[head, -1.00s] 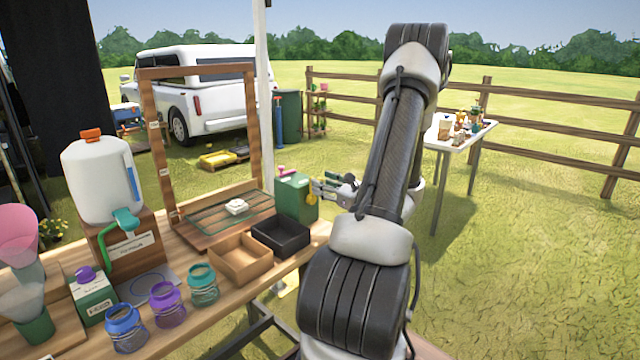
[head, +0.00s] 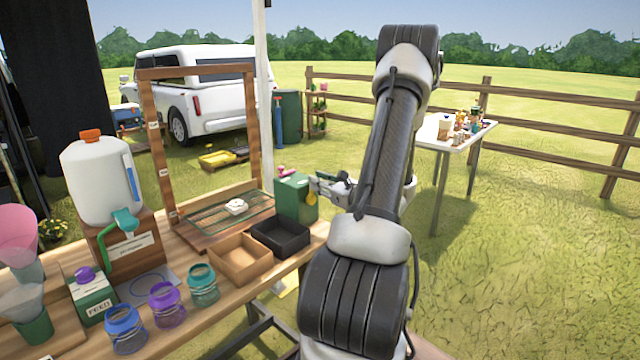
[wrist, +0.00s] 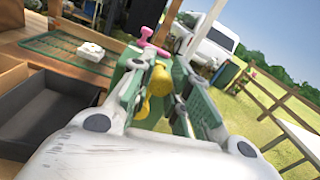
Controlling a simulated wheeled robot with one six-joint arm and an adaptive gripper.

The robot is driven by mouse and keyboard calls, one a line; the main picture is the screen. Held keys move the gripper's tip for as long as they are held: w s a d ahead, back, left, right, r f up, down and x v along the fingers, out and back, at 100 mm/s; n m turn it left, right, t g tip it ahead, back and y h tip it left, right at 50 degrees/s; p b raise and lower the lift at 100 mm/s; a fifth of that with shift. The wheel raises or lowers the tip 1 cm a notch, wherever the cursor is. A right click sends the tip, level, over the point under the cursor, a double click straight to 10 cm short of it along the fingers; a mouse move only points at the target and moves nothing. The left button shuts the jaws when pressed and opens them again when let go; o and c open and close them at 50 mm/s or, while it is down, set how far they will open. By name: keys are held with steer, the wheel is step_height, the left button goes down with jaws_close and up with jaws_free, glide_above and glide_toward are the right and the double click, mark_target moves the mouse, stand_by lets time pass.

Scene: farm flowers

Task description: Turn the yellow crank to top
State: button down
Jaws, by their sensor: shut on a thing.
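The yellow crank (head: 311,197) is on the right face of a green box (head: 293,198) at the table's far right end. In the wrist view, the crank's rounded yellow knob (wrist: 160,78) lies between the two green-padded fingers of my gripper (wrist: 164,80). A lower yellow part (wrist: 143,108) shows beneath the knob. My gripper (head: 319,184) is at the box's right side in the head view, shut on the crank. The fingers and my arm hide part of the crank, so its exact angle is hard to tell.
A pink handle (wrist: 154,42) stands on the green box. A black tray (head: 281,238) and a brown tray (head: 240,260) sit in front of it. A wooden frame (head: 165,150) rises behind. Open grass lies to the right, with a white table (head: 440,145) farther back.

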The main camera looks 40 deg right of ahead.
steer(key=shift+d, duration=0.1)
steer(key=d+f+m+y, duration=0.1)
steer(key=d+f+m, duration=0.6)
steer(key=m, duration=1.1)
steer(key=shift+w+d+f+g, duration=0.15)
steer(key=shift+w+f+g, duration=0.15)
steer(key=shift+f, duration=0.2)
steer(key=c, duration=1.3)
jaws_free()
steer(key=s+d, duration=0.1)
steer(key=s, duration=1.1)
steer(key=shift+r, duration=0.3)
